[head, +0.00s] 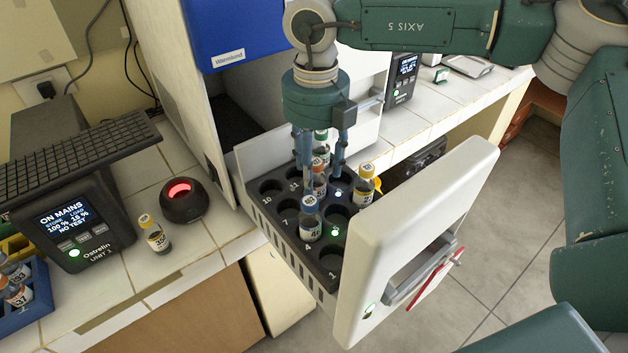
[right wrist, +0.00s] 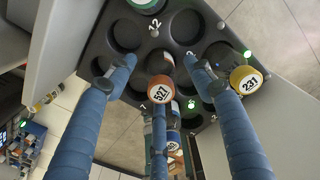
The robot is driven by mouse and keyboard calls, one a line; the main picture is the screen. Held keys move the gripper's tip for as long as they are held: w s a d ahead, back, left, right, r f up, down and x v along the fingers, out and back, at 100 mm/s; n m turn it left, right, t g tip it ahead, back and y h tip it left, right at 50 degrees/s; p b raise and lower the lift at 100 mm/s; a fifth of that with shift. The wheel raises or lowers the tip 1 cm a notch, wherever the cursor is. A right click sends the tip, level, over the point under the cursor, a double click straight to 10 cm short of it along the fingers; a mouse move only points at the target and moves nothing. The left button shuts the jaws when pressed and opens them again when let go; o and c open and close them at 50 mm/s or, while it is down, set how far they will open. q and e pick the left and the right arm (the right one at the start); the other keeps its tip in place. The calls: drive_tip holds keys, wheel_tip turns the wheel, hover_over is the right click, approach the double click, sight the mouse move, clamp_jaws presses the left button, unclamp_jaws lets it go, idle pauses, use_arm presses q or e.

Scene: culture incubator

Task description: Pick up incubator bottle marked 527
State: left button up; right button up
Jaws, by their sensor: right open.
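The bottle marked 527 has an orange cap (right wrist: 161,89), which shows between my fingers in the right wrist view. It appears to be the orange-capped bottle (head: 318,180) in the head view, standing in the black drawer tray (head: 283,222). My right gripper (head: 319,168) points down over the tray. In the right wrist view its blue fingers (right wrist: 160,76) are spread around the cap, with gaps at the sides; contact by the lower finger cannot be told. My left gripper is not in view.
A yellow-capped bottle (head: 364,187), a blue-capped bottle (head: 309,223) and a green-capped bottle (head: 321,138) stand close by in the tray. The open drawer's white front (head: 405,245) rises at the right. Another bottle (head: 156,238) stands on the counter beside a black round device (head: 184,203).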

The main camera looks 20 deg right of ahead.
sight(316, 180)
wheel_tip(316, 180, down, 2)
drive_tip(key=shift+f+p, duration=0.1)
drive_tip(key=shift+p, duration=0.2)
drive_tip(key=shift+d+f, duration=0.1)
drive_tip(key=shift+f, duration=0.4)
drive_tip(key=shift+c, duration=0.4)
drive_tip(key=c, duration=1.2)
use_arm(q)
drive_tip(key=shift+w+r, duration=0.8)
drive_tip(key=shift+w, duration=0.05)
use_arm(e)
drive_tip(key=shift+o, duration=0.2)
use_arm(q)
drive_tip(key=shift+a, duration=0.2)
